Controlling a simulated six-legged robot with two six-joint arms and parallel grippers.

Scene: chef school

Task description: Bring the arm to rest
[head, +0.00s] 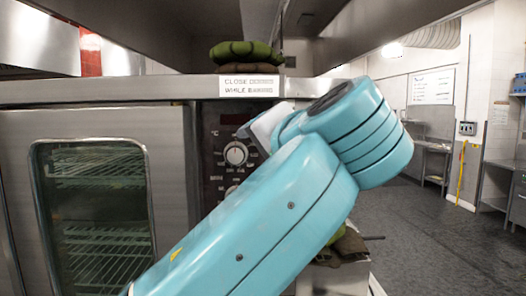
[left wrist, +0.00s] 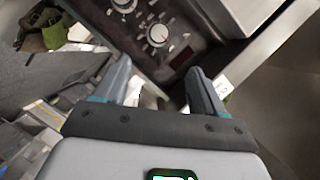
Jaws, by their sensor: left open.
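My left arm (head: 270,215) rises from the bottom of the head view, teal and bent at a thick joint in front of the oven's control panel. My right gripper is in neither view.
A steel oven with a glass door (head: 100,215) fills the left. Its knob panel (head: 214,150) is close behind my arm. Green mitts (head: 245,53) lie on top by a white label (head: 248,86). Open grey floor (head: 425,235) and steel tables (head: 433,160) are at the right.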

